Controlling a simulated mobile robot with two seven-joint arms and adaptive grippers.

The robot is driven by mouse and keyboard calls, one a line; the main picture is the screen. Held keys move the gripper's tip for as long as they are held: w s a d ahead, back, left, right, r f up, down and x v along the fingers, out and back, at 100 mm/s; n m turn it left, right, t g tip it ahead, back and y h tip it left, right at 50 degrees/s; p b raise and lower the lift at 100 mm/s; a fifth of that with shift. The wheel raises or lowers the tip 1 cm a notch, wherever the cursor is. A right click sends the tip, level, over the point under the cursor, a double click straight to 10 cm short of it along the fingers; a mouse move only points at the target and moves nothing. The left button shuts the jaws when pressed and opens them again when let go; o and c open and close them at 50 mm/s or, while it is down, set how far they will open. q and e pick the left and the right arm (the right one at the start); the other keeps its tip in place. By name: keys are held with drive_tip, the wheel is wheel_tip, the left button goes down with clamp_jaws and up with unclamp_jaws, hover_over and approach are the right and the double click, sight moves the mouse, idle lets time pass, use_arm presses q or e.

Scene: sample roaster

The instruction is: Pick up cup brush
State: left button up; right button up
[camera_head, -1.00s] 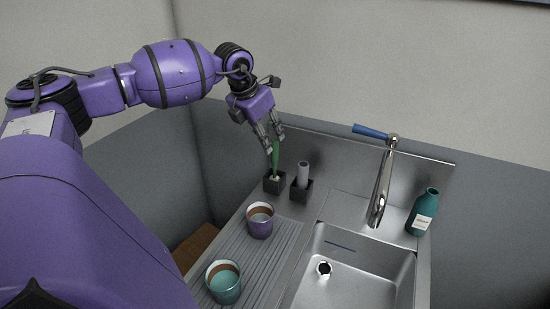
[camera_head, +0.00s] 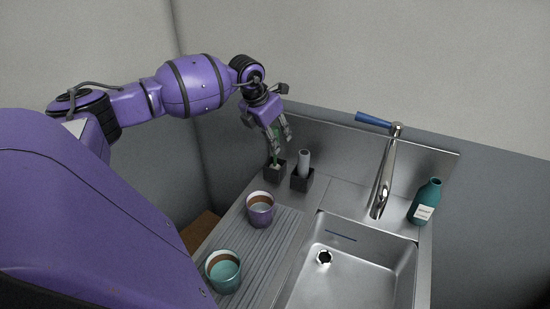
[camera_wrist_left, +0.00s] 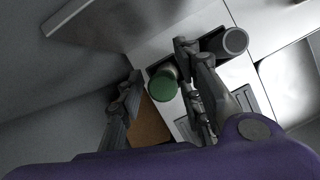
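The cup brush, with a green handle (camera_head: 276,158), stands upright in a dark square holder (camera_head: 274,175) at the back left of the sink counter. In the left wrist view the round green handle end (camera_wrist_left: 163,86) shows between my fingers, nearer the right-hand one. My left gripper (camera_head: 279,141) points down over the handle, its fingers apart on either side of the handle's upper part. It is open, and a gap shows between the left-hand finger and the handle. The brush's lower end is hidden in the holder. My right gripper is not in view.
A grey cylinder (camera_head: 304,162) stands in a second dark holder (camera_head: 302,182) just right of the brush. The faucet (camera_head: 384,175), sink (camera_head: 345,280) and teal bottle (camera_head: 426,203) are further right.

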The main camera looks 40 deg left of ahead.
use_arm(q)
drive_tip(key=shift+c, duration=0.3)
clamp_jaws()
drive_tip(key=shift+r, duration=0.1)
